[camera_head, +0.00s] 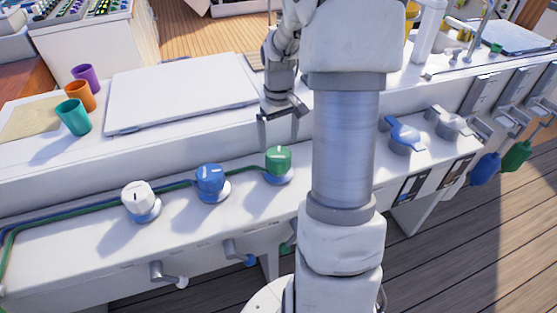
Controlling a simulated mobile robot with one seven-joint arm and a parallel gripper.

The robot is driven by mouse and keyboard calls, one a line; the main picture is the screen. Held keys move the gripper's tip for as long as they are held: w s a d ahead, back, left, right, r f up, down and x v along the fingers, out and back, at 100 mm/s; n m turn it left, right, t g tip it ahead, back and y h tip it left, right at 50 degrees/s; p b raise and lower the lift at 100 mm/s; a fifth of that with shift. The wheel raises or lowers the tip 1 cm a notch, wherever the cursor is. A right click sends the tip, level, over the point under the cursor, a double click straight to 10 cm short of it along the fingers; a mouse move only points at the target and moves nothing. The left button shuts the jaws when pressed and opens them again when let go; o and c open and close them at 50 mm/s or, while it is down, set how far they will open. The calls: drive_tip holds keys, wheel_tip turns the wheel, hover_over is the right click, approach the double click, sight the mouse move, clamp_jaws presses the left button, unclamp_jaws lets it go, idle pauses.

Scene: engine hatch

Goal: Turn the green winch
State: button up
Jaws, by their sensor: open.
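The green winch (278,158) stands on the white ledge, with a green top on a pale base. A green line runs along the ledge from the left towards it. My gripper (279,141) points down with its two fingers spread, just above or behind the top of the green winch. The fingers look empty. I cannot tell from this view whether they touch the winch. My arm column hides the ledge just right of the winch.
A blue winch (211,183) and a white winch (138,200) stand to the left on the same ledge. Crank handles (170,275) stick out below. Purple, orange and teal cups (73,117) stand at the back left. Blue and grey levers (404,135) are right of my arm.

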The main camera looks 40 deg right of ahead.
sight(278, 154)
wheel_tip(278, 154, down, 7)
drive_tip(key=shift+r+b, duration=0.1)
drive_tip(key=shift+b, duration=0.8)
drive_tip(key=c, duration=1.1)
drive_tip(key=m+p, duration=0.2)
drive_tip(key=m, duration=0.2)
drive_tip(key=shift+r, duration=0.15)
drive_tip(key=shift+m+p, duration=0.75)
drive_tip(key=shift+m, duration=1.25)
